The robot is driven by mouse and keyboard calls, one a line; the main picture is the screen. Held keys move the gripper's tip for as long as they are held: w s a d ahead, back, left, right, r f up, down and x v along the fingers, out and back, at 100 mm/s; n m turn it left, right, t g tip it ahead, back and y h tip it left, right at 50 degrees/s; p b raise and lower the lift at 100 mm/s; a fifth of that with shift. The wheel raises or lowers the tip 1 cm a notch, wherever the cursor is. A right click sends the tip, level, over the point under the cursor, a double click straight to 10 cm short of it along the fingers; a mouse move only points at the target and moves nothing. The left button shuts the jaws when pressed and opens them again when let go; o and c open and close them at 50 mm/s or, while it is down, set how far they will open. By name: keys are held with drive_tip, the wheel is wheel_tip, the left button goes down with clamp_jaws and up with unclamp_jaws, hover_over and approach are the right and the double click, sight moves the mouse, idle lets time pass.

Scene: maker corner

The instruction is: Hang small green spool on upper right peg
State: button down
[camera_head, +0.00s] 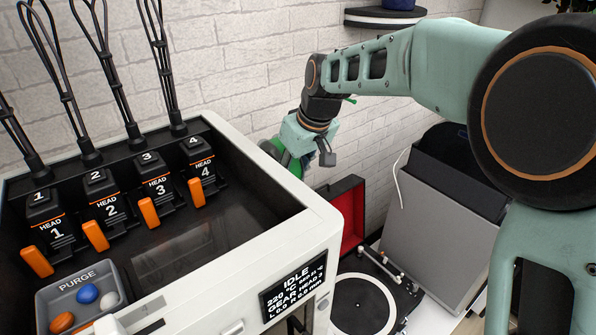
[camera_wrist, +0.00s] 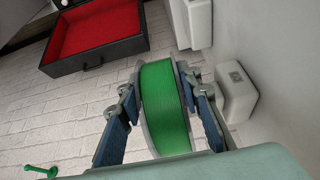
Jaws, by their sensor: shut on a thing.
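The green spool (camera_wrist: 165,105) has pale side flanges. In the wrist view my gripper (camera_wrist: 163,92) is shut on it, with one blue-padded finger on each side. In the head view my gripper (camera_head: 305,137) is near the brick wall behind the white printer, and the spool (camera_head: 283,153) shows partly below it. A small green peg (camera_head: 350,99) sticks out from the wall beside my arm, right of and above the gripper. A green peg also shows at the lower left of the wrist view (camera_wrist: 40,171). I cannot tell whether it is the upper right one; other pegs are hidden.
The white printer (camera_head: 318,232) with several black heads stands at left, close to the spool. A red-lined black case (camera_head: 349,217) with a turntable (camera_head: 362,304) is below. A grey bin (camera_head: 420,225) stands right. A dark shelf (camera_head: 378,17) is above my arm.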

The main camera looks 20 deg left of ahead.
drive_tip(key=shift+s+a+f+b, duration=0.2)
drive_tip(key=shift+s+a+b, duration=0.3)
drive_tip(key=shift+s, duration=0.45)
drive_tip(key=c, duration=1.3)
unclamp_jaws()
drive_tip(key=shift+s, duration=0.1)
